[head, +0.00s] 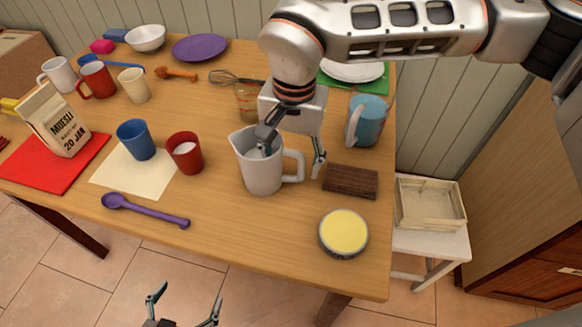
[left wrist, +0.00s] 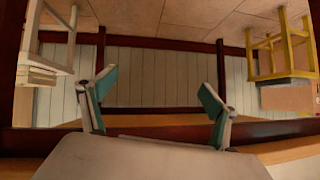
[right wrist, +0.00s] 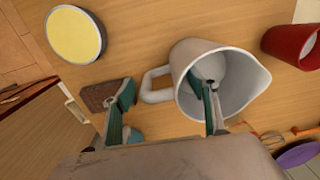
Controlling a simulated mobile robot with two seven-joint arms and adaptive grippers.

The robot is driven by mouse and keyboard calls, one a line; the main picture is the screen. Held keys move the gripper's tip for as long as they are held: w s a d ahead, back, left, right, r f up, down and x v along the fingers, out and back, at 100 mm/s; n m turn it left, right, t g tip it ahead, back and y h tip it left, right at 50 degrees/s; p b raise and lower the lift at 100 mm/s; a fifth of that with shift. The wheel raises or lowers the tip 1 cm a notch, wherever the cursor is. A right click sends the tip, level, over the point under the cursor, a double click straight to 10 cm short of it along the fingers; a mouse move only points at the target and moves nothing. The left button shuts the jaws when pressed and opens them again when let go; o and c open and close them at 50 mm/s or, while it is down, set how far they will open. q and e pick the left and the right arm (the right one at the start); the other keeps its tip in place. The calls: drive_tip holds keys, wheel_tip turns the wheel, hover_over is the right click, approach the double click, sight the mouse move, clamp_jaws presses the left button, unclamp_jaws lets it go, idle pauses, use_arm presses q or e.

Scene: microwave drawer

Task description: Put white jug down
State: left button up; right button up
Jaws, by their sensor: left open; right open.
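The white jug (head: 262,172) stands upright on the wooden table, its handle toward the right in the head view. In the right wrist view the jug (right wrist: 232,62) shows its open mouth and handle, with something pale and rounded inside. My right gripper (head: 293,155) is open over the jug. One finger reaches inside the mouth and the other is outside, beyond the handle; the right wrist view shows both fingers (right wrist: 165,112) apart. I cannot tell whether either finger touches the jug. My left gripper (head: 183,308) is open and empty, in front of the table's near edge; its fingers (left wrist: 158,105) are apart.
Near the jug are a brown block (head: 350,181), a yellow-topped tin (head: 343,233), a blue mug (head: 369,122), a red cup (head: 185,154) and a glass measuring cup (head: 247,100). A purple spoon (head: 150,210) lies at the front. The tabletop between spoon and tin is clear.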

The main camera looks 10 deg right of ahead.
wheel_tip(320, 180, up, 8)
drive_tip(key=shift+d+r+p, duration=0.1)
drive_tip(key=shift+p, duration=0.5)
drive_tip(key=shift+r, duration=0.5)
use_arm(q)
drive_tip(key=shift+s+a+f, duration=0.3)
drive_tip(key=shift+s+a, duration=0.1)
drive_tip(key=shift+s, duration=0.15)
drive_tip(key=shift+w+d+r, duration=0.1)
drive_tip(key=shift+w, duration=0.05)
use_arm(e)
drive_tip(key=shift+s+f, duration=0.1)
